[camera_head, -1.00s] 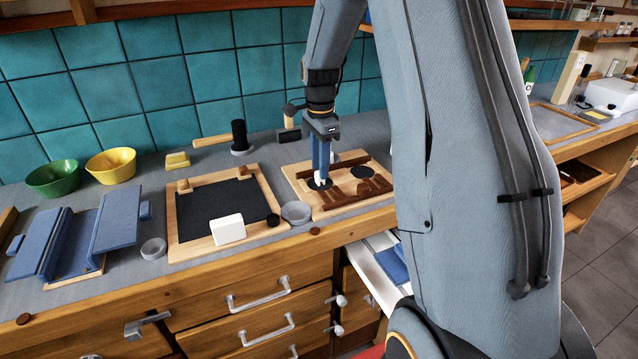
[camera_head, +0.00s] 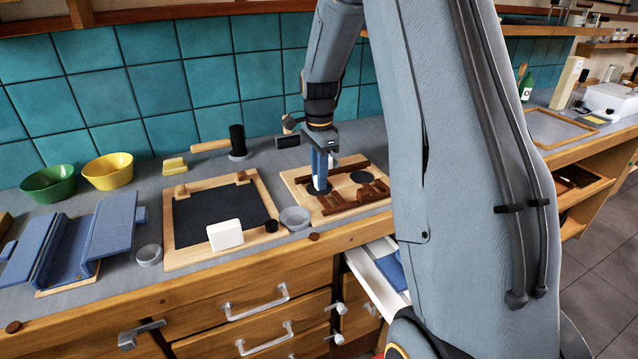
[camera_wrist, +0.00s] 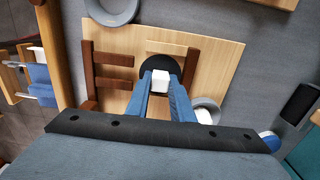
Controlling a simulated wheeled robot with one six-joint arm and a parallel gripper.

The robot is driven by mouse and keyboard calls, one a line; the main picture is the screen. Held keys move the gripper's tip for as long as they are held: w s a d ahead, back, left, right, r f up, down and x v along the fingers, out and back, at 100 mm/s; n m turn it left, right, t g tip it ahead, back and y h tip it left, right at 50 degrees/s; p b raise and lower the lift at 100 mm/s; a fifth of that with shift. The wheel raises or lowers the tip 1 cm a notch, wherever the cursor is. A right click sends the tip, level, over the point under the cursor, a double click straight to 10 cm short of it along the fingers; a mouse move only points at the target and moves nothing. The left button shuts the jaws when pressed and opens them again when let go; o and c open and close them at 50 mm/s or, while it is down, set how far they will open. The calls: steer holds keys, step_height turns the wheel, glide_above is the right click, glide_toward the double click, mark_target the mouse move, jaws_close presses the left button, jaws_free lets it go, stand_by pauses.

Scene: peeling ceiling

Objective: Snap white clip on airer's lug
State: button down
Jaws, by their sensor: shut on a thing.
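My gripper (camera_wrist: 161,78) is shut on a small white clip (camera_wrist: 160,82), which shows between its blue fingertips in the wrist view. In the head view my gripper (camera_head: 318,188) points down over the left black disc (camera_head: 313,194) on a light wooden board (camera_head: 295,179). The clip can hardly be made out there. Brown wooden bars (camera_head: 345,202), which may be the airer, lie on this board; they also show in the wrist view (camera_wrist: 112,58). I cannot make out a lug, or whether the clip touches anything.
A second black disc (camera_head: 363,177) is on the board. A grey dish (camera_head: 295,217) sits at its left front edge. A framed black panel (camera_head: 220,212) with a white block (camera_head: 225,234), a blue folding stand (camera_head: 70,240) and bowls (camera_head: 108,170) stand left. A drawer (camera_head: 372,277) is open below.

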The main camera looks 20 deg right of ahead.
steer(key=shift+r+p, duration=1.2)
steer(key=shift+r, duration=0.6)
steer(key=shift+r+p, duration=1.65)
steer(key=shift+r, duration=0.9)
steer(key=shift+a+f, duration=0.1)
